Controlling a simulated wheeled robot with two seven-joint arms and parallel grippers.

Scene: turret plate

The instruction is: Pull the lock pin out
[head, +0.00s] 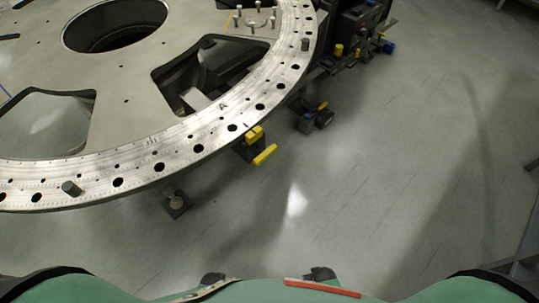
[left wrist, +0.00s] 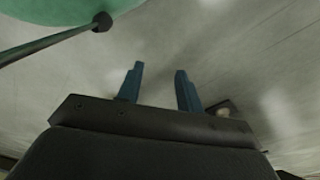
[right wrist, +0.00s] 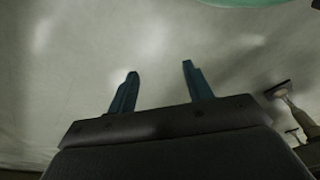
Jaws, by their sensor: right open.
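A large grey metal turret plate (head: 118,84) fills the upper left of the head view, with a ring of holes along its rim. At its near rim is a yellow block (head: 254,133) with a yellow handle (head: 265,155) sticking out below it; this looks like the lock pin, in its dark bracket. My left gripper (left wrist: 158,70) shows in the left wrist view with its fingers apart and nothing between them. My right gripper (right wrist: 160,68) shows in the right wrist view, open and empty. Neither gripper shows in the head view, so both are away from the yellow handle.
Two grey pegs stand on the rim, one at lower left (head: 71,188) and one at right (head: 305,44). A dark mechanism with yellow and blue knobs (head: 357,34) sits beside the plate's right side. The grey floor (head: 400,180) in front and right is clear.

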